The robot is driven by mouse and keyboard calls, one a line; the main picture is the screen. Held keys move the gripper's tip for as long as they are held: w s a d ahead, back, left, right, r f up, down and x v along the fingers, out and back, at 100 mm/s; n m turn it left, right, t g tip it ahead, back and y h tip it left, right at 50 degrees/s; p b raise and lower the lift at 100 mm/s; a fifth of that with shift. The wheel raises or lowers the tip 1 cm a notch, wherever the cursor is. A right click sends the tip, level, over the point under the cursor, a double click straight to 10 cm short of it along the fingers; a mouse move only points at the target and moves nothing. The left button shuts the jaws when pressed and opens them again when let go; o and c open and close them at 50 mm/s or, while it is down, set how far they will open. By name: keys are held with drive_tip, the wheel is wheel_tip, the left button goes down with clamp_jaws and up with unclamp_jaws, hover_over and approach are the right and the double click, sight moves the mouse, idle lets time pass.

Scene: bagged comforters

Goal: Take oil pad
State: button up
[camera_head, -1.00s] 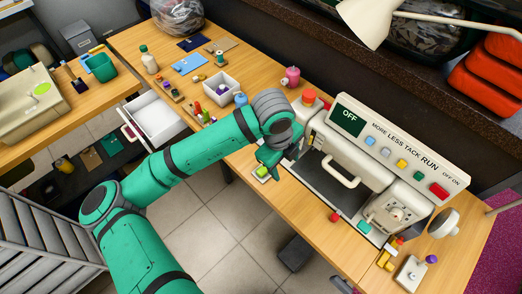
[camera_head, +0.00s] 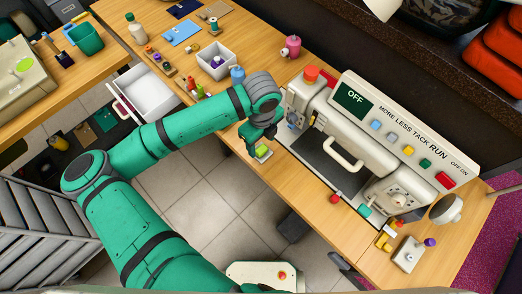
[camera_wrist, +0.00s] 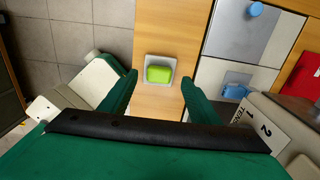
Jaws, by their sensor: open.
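A small bright green pad (camera_wrist: 158,74) sits on a pale grey square base (camera_wrist: 150,63) on the wooden table, most likely the oil pad. In the head view the green pad (camera_head: 262,151) is near the table's front edge, left of the machine. My gripper (camera_wrist: 158,88) is open in the wrist view, with one finger on each side of the pad in the picture and nothing between them. In the head view my gripper (camera_head: 256,146) is right at the pad, partly covering it. I cannot tell the exact height above it.
A cream machine (camera_head: 357,160) with an OFF display and coloured buttons stands just right of my gripper. A red knob (camera_head: 335,199) lies before it. A white box (camera_head: 217,62) and an open drawer (camera_head: 148,94) are to the left.

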sight(260, 148)
drive_tip(key=shift+s+f, duration=0.15)
drive_tip(key=shift+f, duration=1.6)
drive_tip(key=c, duration=1.1)
drive_tip(key=shift+c, duration=0.2)
drive_tip(key=shift+w, duration=0.2)
drive_tip(key=shift+s+a+r, duration=0.1)
drive_tip(key=shift+a+r, duration=0.05)
drive_tip(key=r, duration=0.3)
drive_tip(key=shift+s+r, duration=0.25)
drive_tip(key=s+a+r, duration=0.9)
drive_tip(key=shift+s+a+r, duration=0.15)
drive_tip(key=shift+s+a, duration=0.1)
drive_tip(key=shift+s, duration=0.1)
